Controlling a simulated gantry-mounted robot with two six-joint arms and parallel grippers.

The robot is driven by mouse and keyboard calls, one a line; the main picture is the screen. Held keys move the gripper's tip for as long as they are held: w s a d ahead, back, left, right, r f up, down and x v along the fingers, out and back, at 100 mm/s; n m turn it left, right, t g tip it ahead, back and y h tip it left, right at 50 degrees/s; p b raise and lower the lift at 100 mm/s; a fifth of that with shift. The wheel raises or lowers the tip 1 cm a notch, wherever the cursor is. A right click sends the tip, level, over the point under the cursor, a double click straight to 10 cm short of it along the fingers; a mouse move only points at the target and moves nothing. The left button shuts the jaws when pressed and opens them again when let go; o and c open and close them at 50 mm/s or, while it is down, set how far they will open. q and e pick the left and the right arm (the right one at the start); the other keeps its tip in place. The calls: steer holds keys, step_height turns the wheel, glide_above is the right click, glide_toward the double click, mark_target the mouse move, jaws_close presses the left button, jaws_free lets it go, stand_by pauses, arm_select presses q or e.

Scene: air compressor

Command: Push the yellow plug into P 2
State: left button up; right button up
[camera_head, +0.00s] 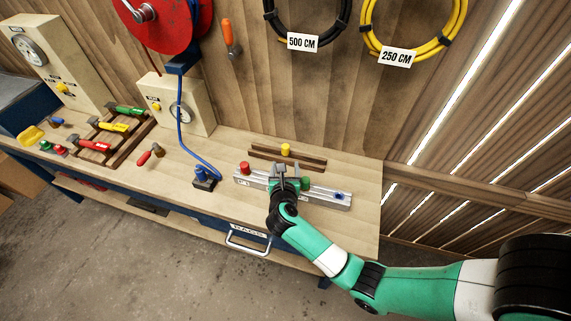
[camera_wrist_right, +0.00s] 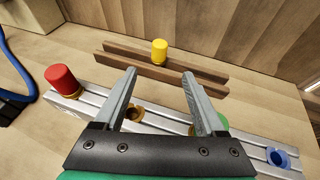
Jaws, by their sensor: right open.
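The yellow plug (camera_head: 286,149) stands upright on a brown wooden rack behind the metal port block (camera_head: 325,197). It also shows in the right wrist view (camera_wrist_right: 159,50), ahead of the fingertips. My right gripper (camera_head: 285,171) is over the port block, open and empty, its fingers (camera_wrist_right: 158,76) apart and pointing towards the plug without touching it. A yellow-ringed port (camera_wrist_right: 134,114) of the block shows between the fingers. I cannot read which port is P 2. My left gripper is not in view.
A red plug (camera_wrist_right: 62,80) sits at the block's left end. A green plug (camera_wrist_right: 222,122) is partly hidden behind the right finger. A blue port (camera_wrist_right: 280,158) is at the right end. The wooden rack (camera_wrist_right: 200,80) lies close to the wall. A blue hose (camera_head: 185,135) hangs left.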

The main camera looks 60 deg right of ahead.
mark_target(285, 152)
steer(key=shift+f, duration=0.4)
steer(key=shift+r, duration=0.15)
steer(key=b+x, duration=0.2)
steer(key=x, duration=0.4)
steer(key=shift+w+d, duration=0.15)
steer(key=shift+d, duration=0.15)
steer(key=shift+w+d+b, duration=0.1)
steer(key=shift+d+b, duration=0.15)
steer(key=shift+b, duration=0.15)
steer(key=b+x, duration=0.2)
steer(key=x, duration=0.2)
steer(key=shift+w+d, duration=0.2)
steer(key=shift+d, duration=0.1)
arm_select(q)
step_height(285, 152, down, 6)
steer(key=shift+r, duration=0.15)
arm_select(e)
steer(key=shift+r, duration=0.1)
jaws_close()
